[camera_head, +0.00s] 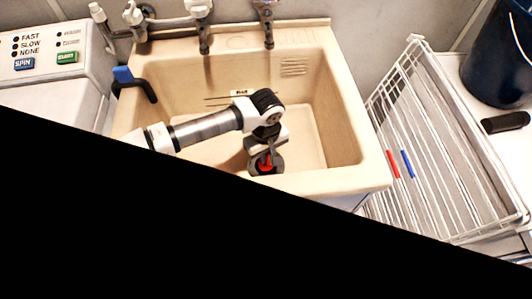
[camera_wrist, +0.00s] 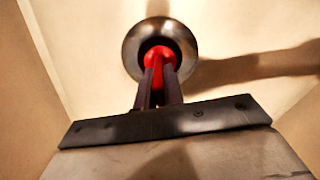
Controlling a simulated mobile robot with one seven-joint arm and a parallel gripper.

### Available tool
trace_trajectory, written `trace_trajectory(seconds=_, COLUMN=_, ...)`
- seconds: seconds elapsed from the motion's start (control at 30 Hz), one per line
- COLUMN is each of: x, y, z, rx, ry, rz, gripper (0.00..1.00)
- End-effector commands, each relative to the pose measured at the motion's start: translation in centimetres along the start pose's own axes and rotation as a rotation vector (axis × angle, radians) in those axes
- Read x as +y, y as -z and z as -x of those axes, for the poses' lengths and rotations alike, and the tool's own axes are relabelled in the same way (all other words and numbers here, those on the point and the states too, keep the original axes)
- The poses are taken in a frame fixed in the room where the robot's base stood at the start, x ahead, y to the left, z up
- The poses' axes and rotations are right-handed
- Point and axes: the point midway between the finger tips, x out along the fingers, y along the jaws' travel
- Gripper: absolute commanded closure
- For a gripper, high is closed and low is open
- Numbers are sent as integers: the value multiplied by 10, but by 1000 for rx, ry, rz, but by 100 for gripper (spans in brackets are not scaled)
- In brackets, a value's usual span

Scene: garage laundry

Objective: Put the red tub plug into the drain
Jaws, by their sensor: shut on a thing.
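My gripper (camera_head: 266,160) reaches down inside the beige tub, low near its floor. In the wrist view its two dark fingers (camera_wrist: 159,72) are close together and shut on the red tub plug (camera_wrist: 160,58). The plug also shows in the head view as a small red patch (camera_head: 265,162) between the fingers. The round metal drain (camera_wrist: 132,48) surrounds the plug in the wrist view, with its dark opening around and behind the red. I cannot tell whether the plug is above the opening or partly inside it. The fingers hide the plug's near side.
The beige tub (camera_head: 345,110) has walls on all sides, and faucets (camera_head: 204,38) hang over its back rim. A blue-handled black object (camera_head: 124,76) sits on the left rim. A white wire rack (camera_head: 440,130) stands at right, beside a dark bucket (camera_head: 498,60). A washer panel (camera_head: 40,50) is at left.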

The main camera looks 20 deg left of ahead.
Motion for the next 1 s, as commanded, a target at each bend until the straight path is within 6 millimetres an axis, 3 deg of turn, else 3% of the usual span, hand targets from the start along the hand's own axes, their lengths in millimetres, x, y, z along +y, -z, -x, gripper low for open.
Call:
trace_trajectory(seconds=0.33, x=0, y=0, z=-8, rx=1, ry=0, rz=0, gripper=100)
trace_trajectory(seconds=0.37, x=0, y=0, z=-7, rx=0, ry=0, rz=0, gripper=88)
trace_trajectory(seconds=0.5, x=0, y=0, z=-6, rx=0, ry=0, rz=0, gripper=69)
trace_trajectory(seconds=0.8, x=0, y=0, z=-5, rx=0, ry=0, rz=0, gripper=69)
trace_trajectory(seconds=1.0, x=0, y=0, z=7, rx=-1, ry=-1, rz=0, gripper=69)
